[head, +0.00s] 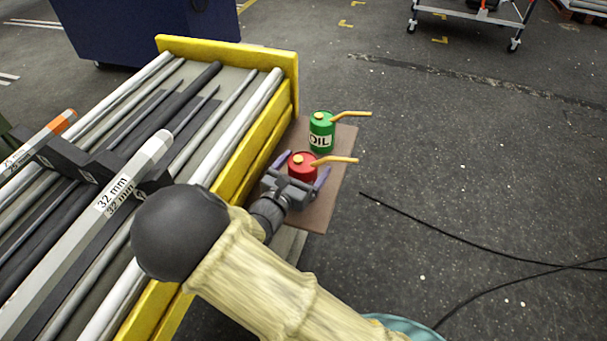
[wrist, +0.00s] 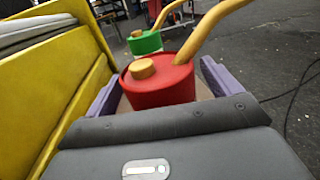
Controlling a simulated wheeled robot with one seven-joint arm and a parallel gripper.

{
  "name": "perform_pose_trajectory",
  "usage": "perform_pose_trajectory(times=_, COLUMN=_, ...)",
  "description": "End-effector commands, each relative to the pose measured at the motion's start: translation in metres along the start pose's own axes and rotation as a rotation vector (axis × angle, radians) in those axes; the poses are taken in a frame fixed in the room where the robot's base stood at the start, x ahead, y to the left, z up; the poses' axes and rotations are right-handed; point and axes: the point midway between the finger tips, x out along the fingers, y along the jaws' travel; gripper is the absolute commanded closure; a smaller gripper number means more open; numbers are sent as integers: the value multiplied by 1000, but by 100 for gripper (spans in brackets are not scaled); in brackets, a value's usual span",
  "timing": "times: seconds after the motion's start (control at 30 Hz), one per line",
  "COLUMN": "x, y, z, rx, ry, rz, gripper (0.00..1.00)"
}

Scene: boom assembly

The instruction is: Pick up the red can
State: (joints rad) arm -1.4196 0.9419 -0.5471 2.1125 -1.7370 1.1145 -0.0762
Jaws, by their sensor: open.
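The red can (head: 302,164) has a yellow cap and a yellow spout pointing right. It stands upright on a small brown shelf (head: 341,165) beside the yellow rack. My gripper (head: 298,176) is open, with one purple finger on each side of the red can. In the wrist view the red can (wrist: 160,83) sits between the two fingers (wrist: 158,90), with its lower part hidden by the gripper body. I cannot tell whether either finger touches it.
A green oil can (head: 321,131) stands just behind the red can; it also shows in the wrist view (wrist: 145,42). The yellow rack (head: 255,135) with metal bars is close on the left. Open floor with black cables (head: 440,230) lies to the right.

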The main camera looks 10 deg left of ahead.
Motion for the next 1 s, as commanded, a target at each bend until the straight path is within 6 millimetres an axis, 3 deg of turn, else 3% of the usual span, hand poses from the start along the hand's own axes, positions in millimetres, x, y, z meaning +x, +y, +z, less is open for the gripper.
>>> perform_pose_trajectory(times=0.13, x=0, y=0, z=0, rx=0, ry=0, rz=0, gripper=12)
perform_pose_trajectory(times=0.4, x=0, y=0, z=0, rx=0, ry=0, rz=1, gripper=63)
perform_pose_trajectory(times=0.73, x=0, y=0, z=7, rx=3, ry=-1, rz=1, gripper=63)
perform_pose_trajectory(times=1.0, x=0, y=0, z=52, rx=6, ry=-1, rz=0, gripper=63)
